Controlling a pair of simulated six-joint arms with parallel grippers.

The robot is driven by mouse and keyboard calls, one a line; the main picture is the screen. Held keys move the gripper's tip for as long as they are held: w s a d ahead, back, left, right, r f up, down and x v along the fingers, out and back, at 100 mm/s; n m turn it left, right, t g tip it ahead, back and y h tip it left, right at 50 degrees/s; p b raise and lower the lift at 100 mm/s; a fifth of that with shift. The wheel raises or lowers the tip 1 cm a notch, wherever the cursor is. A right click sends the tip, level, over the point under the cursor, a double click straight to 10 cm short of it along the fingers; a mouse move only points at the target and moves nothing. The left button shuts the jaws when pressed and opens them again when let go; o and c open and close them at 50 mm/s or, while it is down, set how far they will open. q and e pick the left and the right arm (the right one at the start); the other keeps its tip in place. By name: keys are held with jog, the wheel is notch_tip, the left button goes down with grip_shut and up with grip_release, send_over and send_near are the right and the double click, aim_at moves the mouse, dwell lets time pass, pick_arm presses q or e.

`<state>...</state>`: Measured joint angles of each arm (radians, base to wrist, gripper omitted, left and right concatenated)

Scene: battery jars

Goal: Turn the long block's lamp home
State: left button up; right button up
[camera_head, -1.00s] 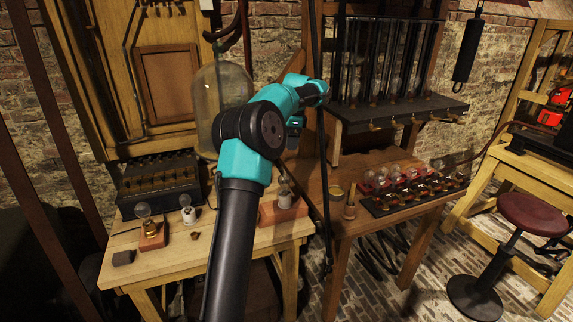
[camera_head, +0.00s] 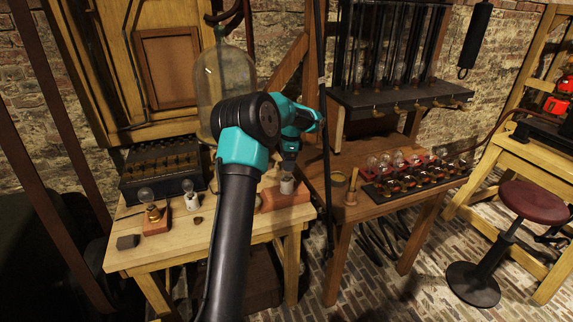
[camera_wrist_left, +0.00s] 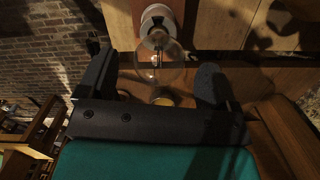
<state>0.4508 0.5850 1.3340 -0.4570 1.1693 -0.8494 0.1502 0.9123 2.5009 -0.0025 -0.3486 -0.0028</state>
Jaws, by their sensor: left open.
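The long reddish block (camera_head: 292,198) lies on the near wooden bench, to the right of my left arm, which hides part of it. It carries a pale socket (camera_head: 287,186). My left gripper (camera_head: 289,165) points down just above this socket, and covers most of the lamp there. In the left wrist view a clear glass lamp (camera_wrist_left: 158,68) sits in a round socket (camera_wrist_left: 160,20) on the block. The open jaws (camera_wrist_left: 152,62) stand on either side of the glass, with gaps visible. My right gripper does not show.
A short block with a lamp (camera_head: 155,222), a white lamp holder (camera_head: 191,199) and a dark small block (camera_head: 127,242) stand left on the bench. A glass bell jar (camera_head: 222,88) stands behind. The right table holds a lamp rack (camera_head: 415,182).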

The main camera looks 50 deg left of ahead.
pick_arm(q)
jog(key=shift+f, duration=0.95)
jog(key=c, duration=1.1)
jog(key=m, duration=0.4)
jog(key=shift+a+m, duration=0.1)
jog(key=shift+m, duration=0.3)
jog(key=shift+m+t, duration=0.3)
jog(key=shift+m, duration=0.5)
jog(key=m, duration=0.3)
jog(key=shift+y, duration=0.3)
jog(key=shift+m+t, duration=0.4)
jog(key=shift+m, duration=1.3)
